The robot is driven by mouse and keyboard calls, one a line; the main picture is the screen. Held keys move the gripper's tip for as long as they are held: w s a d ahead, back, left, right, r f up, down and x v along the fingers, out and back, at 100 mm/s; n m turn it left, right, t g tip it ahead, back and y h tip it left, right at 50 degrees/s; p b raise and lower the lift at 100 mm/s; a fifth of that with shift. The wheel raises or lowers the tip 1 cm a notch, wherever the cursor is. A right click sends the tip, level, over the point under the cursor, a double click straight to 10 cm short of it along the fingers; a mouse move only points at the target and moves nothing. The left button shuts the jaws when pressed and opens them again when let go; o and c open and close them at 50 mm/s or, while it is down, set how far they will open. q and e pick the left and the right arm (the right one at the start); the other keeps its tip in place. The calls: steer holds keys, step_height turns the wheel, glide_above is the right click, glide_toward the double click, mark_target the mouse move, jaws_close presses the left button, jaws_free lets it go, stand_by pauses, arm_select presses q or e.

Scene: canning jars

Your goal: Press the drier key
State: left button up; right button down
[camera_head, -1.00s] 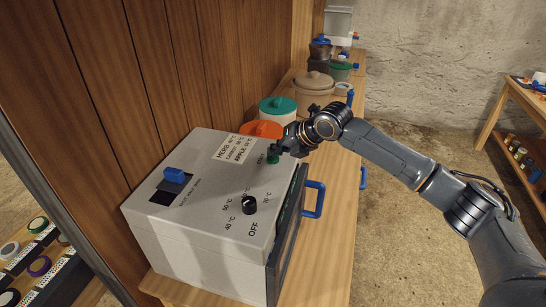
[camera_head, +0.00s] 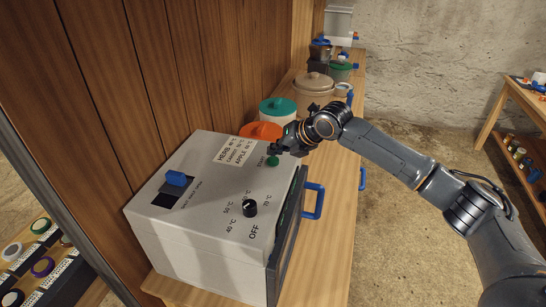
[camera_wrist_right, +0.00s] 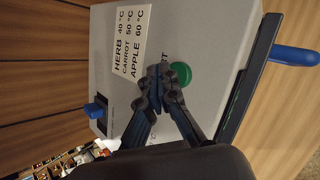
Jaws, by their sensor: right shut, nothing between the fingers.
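The drier (camera_head: 205,215) is a pale grey box on a wooden counter. Its green round key (camera_head: 272,161) is on the sloping top panel near the far right corner. The key also shows in the right wrist view (camera_wrist_right: 181,73), just right of the fingertips. My right gripper (camera_head: 277,150) is shut and empty, with its fingertips close beside the key. I cannot tell for certain whether they touch the key or the panel. In the right wrist view the closed fingers (camera_wrist_right: 158,76) hide part of the panel. My left gripper is not in view.
The top also carries a black temperature knob (camera_head: 250,208), a blue slider (camera_head: 176,178) and a printed label (camera_head: 235,151). A blue door handle (camera_head: 313,201) sticks out on the right. An orange-lidded jar (camera_head: 261,130) and a green-lidded jar (camera_head: 279,108) stand behind the drier.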

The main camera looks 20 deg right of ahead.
mark_target(276, 161)
step_height(276, 161, up, 5)
steer(key=p, duration=0.4)
steer(key=shift+p, duration=0.3)
stand_by(0.3)
stand_by(0.4)
